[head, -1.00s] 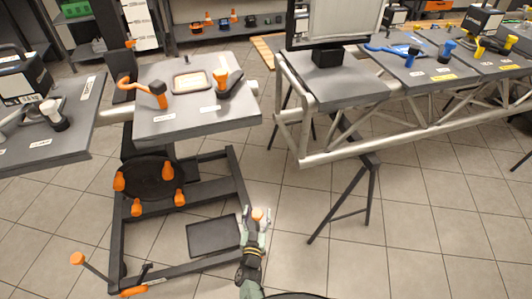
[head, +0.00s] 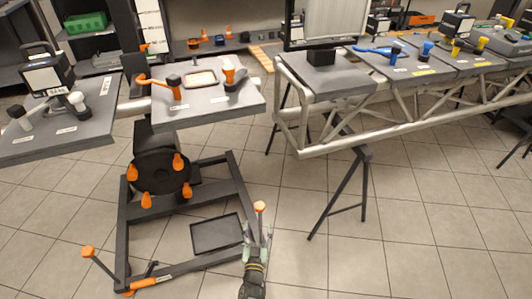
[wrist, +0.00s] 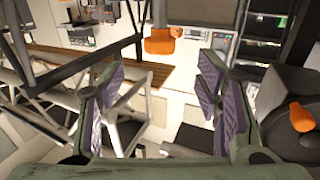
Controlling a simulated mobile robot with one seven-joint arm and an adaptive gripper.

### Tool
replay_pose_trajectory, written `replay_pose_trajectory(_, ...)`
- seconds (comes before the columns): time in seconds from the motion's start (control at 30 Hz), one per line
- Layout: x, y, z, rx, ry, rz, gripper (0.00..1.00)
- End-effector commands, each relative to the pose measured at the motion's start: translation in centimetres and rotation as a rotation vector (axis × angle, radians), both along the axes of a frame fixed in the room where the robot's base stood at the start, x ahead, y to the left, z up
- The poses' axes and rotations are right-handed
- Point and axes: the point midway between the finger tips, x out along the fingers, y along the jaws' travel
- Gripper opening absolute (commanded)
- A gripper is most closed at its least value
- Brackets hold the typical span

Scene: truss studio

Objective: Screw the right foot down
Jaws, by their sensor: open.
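The right foot's orange knob (head: 260,207) stands at the right front corner of the black base frame (head: 238,189). My gripper (head: 257,235) is open and empty, just in front of and below that knob in the head view. In the wrist view the orange knob (wrist: 162,41) shows upper centre, beyond the gap between my two purple-padded fingers (wrist: 165,90). They look apart from it. The foot's lower end is hidden behind my gripper.
A black tray (head: 217,234) lies inside the frame, left of my gripper. A black disc (head: 158,174) with several orange knobs sits behind. A grey tabletop (head: 200,102) holds orange-handled tools. A truss (head: 300,140) stands right on black trestles. Floor right of my gripper is clear.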

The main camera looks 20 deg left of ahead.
Motion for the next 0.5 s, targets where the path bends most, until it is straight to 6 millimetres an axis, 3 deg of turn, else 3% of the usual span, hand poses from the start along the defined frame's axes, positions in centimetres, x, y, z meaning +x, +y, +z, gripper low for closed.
replay_pose_trajectory(0.5,5.8,1.8,8.0,0.039,-0.023,0.068,0.58)
